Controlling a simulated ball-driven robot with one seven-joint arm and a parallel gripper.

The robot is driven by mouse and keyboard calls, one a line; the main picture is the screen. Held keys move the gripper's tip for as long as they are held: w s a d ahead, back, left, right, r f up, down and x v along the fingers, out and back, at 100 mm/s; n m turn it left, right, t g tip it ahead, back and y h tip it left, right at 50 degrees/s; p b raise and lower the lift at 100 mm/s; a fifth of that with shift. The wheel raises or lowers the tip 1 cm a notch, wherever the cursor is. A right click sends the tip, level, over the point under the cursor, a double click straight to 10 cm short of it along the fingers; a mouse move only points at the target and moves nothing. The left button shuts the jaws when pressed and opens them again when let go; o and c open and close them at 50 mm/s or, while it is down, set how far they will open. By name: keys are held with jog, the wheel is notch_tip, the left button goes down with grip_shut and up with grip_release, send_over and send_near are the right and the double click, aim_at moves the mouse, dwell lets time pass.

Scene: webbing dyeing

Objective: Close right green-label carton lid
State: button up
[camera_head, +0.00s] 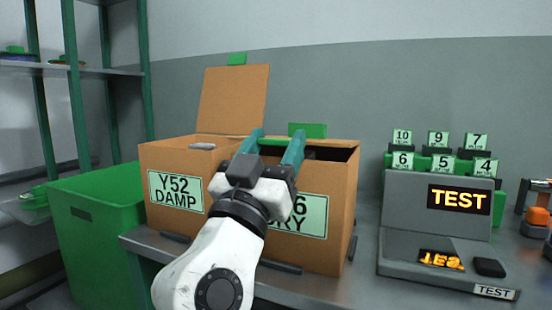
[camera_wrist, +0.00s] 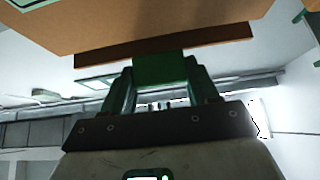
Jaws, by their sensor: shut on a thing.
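The right carton (camera_head: 337,190) is brown, with a green label (camera_head: 312,217) partly hidden by my arm. Its lid (camera_head: 335,143) lies low over the top, with a dark gap at the right. A green tab (camera_head: 308,130) stands behind the fingers in the head view. My gripper (camera_head: 271,142) is over the carton's top. In the wrist view my gripper (camera_wrist: 160,75) is shut on a green tab (camera_wrist: 160,69) next to a brown board edge (camera_wrist: 205,45). I cannot tell whether the two views show the same tab.
The left carton (camera_head: 158,160), labelled Y52 DAMP, has its lid (camera_head: 234,98) standing up. A green bin (camera_head: 95,235) is at the left beside a shelf rack (camera_head: 95,72). A grey TEST console (camera_head: 435,225) stands to the right, with bench space between.

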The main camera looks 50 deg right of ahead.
jog(key=shift+f+b, duration=1.5)
jog(key=shift+b, duration=0.1)
jog(key=shift+f, duration=0.1)
jog(key=o, duration=1.5)
jog(key=v, duration=1)
jog(key=shift+s+a+f+p, duration=0.15)
jog(key=shift+a+p, duration=0.15)
jog(key=shift+p, duration=0.1)
